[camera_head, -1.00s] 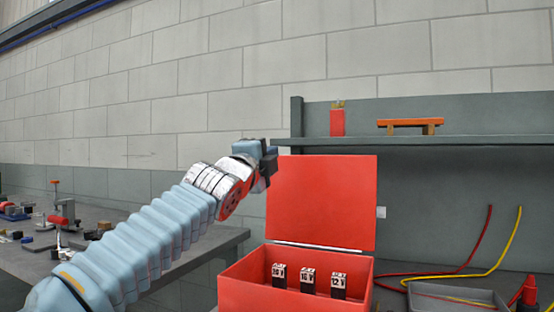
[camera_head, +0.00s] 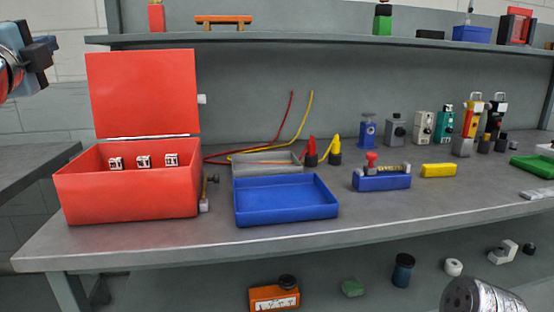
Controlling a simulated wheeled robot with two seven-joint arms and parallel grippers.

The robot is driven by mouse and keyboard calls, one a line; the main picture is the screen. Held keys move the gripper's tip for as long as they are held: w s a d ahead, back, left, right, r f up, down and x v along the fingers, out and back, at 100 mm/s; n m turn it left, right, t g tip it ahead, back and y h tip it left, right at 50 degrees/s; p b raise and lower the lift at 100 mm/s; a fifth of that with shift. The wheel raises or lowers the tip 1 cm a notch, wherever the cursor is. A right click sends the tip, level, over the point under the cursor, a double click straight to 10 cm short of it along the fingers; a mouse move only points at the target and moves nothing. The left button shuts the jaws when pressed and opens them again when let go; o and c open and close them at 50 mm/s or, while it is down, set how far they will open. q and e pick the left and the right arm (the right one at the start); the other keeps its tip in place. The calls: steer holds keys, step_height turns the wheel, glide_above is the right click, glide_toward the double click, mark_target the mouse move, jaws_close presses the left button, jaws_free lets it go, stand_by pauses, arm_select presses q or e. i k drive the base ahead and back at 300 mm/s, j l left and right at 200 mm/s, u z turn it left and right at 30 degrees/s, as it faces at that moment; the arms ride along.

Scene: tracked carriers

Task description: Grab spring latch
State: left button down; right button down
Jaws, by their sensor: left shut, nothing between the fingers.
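My left gripper (camera_head: 42,62) is at the upper left edge, left of the raised lid of the red box (camera_head: 125,195). It is shut, holds nothing and is well away from the things on the bench. I cannot tell for sure which thing is the spring latch. A blue block with a red knob and metal parts on top (camera_head: 382,181) sits mid-right on the bench and may be it. Several small latch- or lock-like devices stand behind it, among them a teal one (camera_head: 444,124) and a yellow one (camera_head: 472,117).
A yellow block (camera_head: 438,170) lies at the right. A shelf (camera_head: 330,37) runs above. The bench front is clear right of the blue tray.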

mark_target(394, 178)
steer(key=k+l, duration=0.2)
steer(key=k, duration=0.35)
steer(key=k+l, duration=0.2)
steer(key=k, duration=0.35)
